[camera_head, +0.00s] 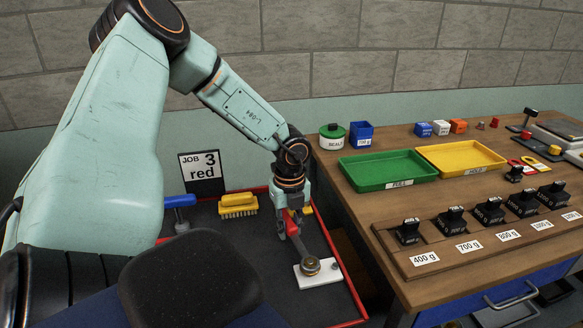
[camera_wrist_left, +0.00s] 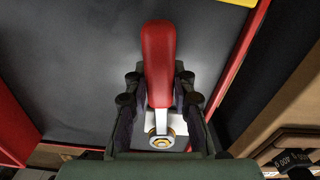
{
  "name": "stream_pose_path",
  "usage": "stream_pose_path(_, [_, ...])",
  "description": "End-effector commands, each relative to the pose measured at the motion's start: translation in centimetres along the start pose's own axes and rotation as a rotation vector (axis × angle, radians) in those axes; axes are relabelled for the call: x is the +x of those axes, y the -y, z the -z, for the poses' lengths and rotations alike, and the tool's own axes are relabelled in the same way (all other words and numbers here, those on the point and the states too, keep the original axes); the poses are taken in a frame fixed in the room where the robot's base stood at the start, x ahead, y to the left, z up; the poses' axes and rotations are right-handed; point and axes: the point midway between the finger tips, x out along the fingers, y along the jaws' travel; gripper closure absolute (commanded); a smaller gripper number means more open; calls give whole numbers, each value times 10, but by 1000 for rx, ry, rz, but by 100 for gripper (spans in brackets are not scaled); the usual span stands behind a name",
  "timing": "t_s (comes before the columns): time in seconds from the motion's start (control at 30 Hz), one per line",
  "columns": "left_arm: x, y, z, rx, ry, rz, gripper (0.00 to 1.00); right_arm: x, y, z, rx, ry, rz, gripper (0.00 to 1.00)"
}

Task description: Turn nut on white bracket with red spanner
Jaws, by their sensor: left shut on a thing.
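My left gripper (camera_head: 291,232) is shut on the red spanner (camera_head: 292,216) above the dark tray mat. In the left wrist view the red handle (camera_wrist_left: 158,62) lies between the two fingers (camera_wrist_left: 159,100), and its pale shaft runs towards the nut. The nut (camera_head: 311,266) is a round brass and grey piece on the white bracket (camera_head: 305,281), which lies near the tray's front right corner. In the left wrist view the nut (camera_wrist_left: 161,140) shows at the shaft's end. I cannot tell whether the spanner's jaw is around it. My right gripper is not in view.
A red-rimmed tray (camera_head: 349,285) holds a yellow brush (camera_head: 238,205) and a blue-handled tool (camera_head: 179,202). A card (camera_head: 203,171) reads "JOB 3 red". A wooden bench at right bears a green tray (camera_head: 388,186), a yellow tray (camera_head: 461,173) and several black weights (camera_head: 409,234).

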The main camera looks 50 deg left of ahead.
Motion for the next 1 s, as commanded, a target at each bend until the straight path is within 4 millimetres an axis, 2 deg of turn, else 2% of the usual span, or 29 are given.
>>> stream_pose_path(0.4, [-2, -12, 0, -92, -1, -4, 100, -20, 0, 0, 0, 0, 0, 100])
stream_pose_path(0.83, [0, -13, 0, -108, 1, -3, 100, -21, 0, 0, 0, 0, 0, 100])
stream_pose_path(1.0, [-1, -16, 1, -135, 0, -4, 100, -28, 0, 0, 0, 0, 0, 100])
